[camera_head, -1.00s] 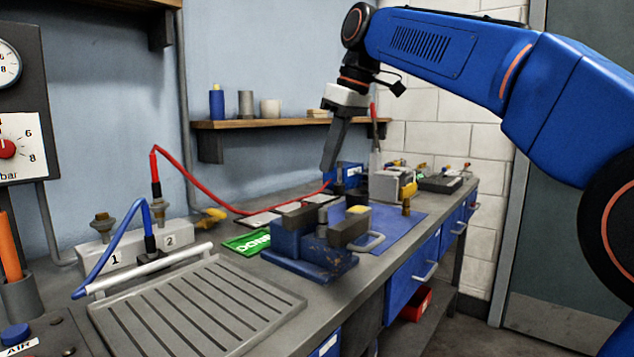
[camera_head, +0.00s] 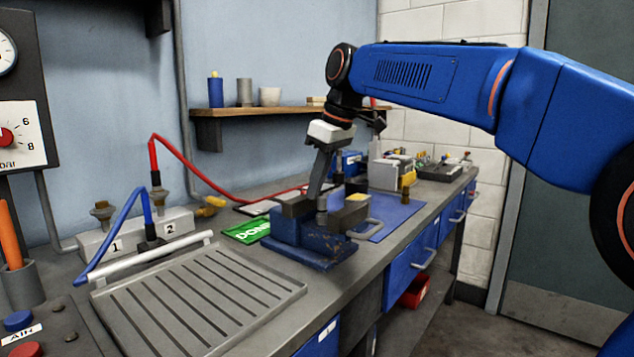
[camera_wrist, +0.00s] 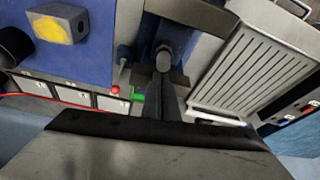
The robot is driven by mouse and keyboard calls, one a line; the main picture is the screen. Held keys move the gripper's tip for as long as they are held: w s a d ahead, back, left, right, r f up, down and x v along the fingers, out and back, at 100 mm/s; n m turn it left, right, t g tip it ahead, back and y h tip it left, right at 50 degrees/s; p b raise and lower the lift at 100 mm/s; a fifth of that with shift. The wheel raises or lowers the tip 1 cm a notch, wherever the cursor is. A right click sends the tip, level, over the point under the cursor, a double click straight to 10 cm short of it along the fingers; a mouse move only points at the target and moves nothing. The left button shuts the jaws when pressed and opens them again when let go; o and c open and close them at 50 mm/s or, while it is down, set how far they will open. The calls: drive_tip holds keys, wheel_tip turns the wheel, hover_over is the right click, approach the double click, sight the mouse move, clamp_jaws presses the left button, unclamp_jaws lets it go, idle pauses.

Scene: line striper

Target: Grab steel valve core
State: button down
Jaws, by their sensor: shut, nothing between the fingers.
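A steel valve core (camera_wrist: 163,52), a small grey cylinder, stands between the jaws of the blue vise (camera_head: 312,248). In the head view only a little of the core (camera_head: 322,217) shows in the gap. My gripper (camera_head: 316,194) points down just above the vise, its fingers together and empty. In the wrist view the dark fingers (camera_wrist: 163,90) reach toward the core. I cannot tell whether they touch it.
A ribbed grey tray (camera_head: 200,300) lies in front of the vise. A green DONE sign (camera_head: 247,230) lies to its left. A blue mat (camera_head: 388,219) with a brass piece (camera_head: 406,194) lies behind. Red and blue hoses run to the left fittings.

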drive_tip(key=shift+s+d, duration=0.5)
drive_tip(key=shift+d, duration=0.4)
